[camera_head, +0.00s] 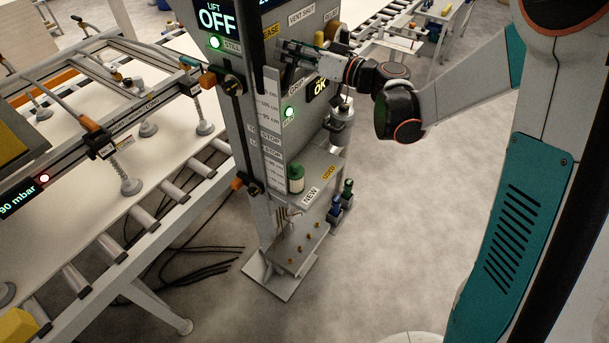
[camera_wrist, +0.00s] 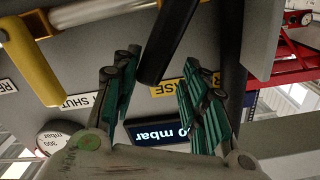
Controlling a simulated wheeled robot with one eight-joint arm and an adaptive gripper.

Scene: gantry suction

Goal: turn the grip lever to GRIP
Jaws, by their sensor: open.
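The control column (camera_head: 240,75) stands in the middle of the head view. My gripper (camera_head: 287,58) is at its face, between a yellow label ending in "EASE" and a partly covered "GRIP" label (camera_head: 297,87). In the wrist view, which is upside down, my gripper (camera_wrist: 165,68) is open with its teal fingers apart. A black bar (camera_wrist: 167,38), apparently the grip lever, reaches down between the fingertips. I cannot tell whether a finger touches it. The yellow label (camera_wrist: 170,88) shows behind the fingers. The lever is mostly hidden by my gripper in the head view.
A yellow handle (camera_wrist: 33,62) is beside the fingers in the wrist view, near a "SHUT" label. A lit mbar display (camera_wrist: 158,131) is behind the fingers. A roller conveyor (camera_head: 140,212) with a suction frame is left of the column. Open floor (camera_head: 390,240) is to its right.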

